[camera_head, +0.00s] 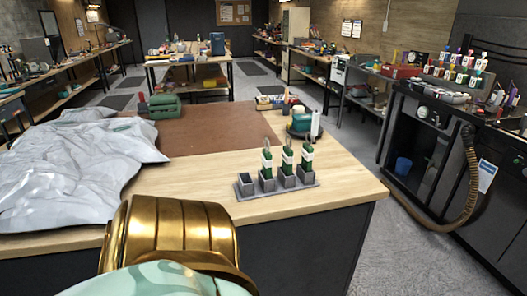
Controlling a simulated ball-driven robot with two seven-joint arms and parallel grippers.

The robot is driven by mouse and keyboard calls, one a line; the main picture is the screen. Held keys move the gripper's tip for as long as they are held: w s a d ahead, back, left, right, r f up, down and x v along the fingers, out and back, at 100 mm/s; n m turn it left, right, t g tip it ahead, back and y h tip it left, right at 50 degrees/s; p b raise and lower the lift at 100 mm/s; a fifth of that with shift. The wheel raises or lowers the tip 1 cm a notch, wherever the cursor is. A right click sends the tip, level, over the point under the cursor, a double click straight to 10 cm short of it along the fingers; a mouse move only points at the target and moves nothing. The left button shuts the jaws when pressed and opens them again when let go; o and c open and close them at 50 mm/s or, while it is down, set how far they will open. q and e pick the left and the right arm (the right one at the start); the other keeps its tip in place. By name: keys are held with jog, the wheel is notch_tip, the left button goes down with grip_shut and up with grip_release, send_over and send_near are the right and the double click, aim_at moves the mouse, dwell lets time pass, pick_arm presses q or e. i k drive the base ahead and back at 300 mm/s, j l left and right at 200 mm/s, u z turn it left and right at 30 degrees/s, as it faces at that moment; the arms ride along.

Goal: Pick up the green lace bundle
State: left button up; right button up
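Three green lace bundles with pale bands stand upright in a grey slotted holder (277,189) on the near worktable: a left one (267,163), a middle one (287,160) and a right one (307,155). The holder's leftmost slot is empty. The bundles' lower ends are hidden in their slots. Neither of my grippers is in view. A gold and pale green part of my own body covers the bottom left of the picture and hides some of the table's front edge.
A crumpled grey sheet (70,170) covers the table's left side. A brown mat (210,130) lies behind the holder. A green box (164,106) and a white bottle (316,124) stand near the back. The wood (345,185) right of the holder is clear.

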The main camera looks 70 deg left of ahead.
aim_at(288, 157)
jog(key=u, duration=0.85)
jog(key=k, duration=0.05)
